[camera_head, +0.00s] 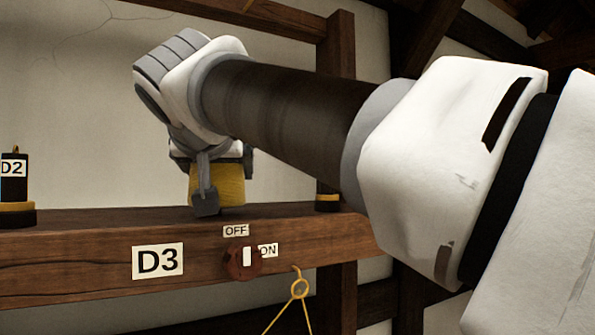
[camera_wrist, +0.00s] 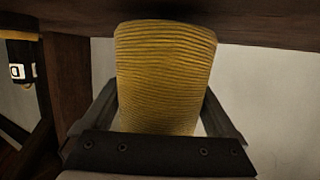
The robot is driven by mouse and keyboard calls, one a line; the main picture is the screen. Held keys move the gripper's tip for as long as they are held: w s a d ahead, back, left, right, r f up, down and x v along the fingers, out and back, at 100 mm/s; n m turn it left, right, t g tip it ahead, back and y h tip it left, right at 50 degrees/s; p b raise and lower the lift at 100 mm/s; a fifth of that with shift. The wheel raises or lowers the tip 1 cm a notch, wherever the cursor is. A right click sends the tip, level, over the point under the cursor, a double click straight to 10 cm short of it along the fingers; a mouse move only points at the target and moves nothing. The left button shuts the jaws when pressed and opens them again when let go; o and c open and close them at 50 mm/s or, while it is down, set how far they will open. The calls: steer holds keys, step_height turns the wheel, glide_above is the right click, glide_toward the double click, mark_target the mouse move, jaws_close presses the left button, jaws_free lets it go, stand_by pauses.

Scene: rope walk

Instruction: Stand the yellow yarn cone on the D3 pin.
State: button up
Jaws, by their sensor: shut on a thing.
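The yellow yarn cone (camera_head: 228,186) is in my gripper (camera_head: 207,196), at the top of the wooden beam (camera_head: 90,256) above and right of the D3 label (camera_head: 158,261). My gripper is shut on the cone, with one finger in front of it in the head view. In the wrist view the cone (camera_wrist: 165,75) sits upright in the picture between the two fingers (camera_wrist: 165,125), its end against the dark beam edge. No D3 pin shows; the cone or gripper may hide it. I cannot tell whether the cone touches the beam.
A black and yellow holder marked D2 (camera_head: 15,190) stands on the beam at the left. A yellow and black base (camera_head: 328,203) is by the post at right.

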steer(key=shift+f+b, duration=0.55)
stand_by(0.4)
steer(key=o, duration=1.2)
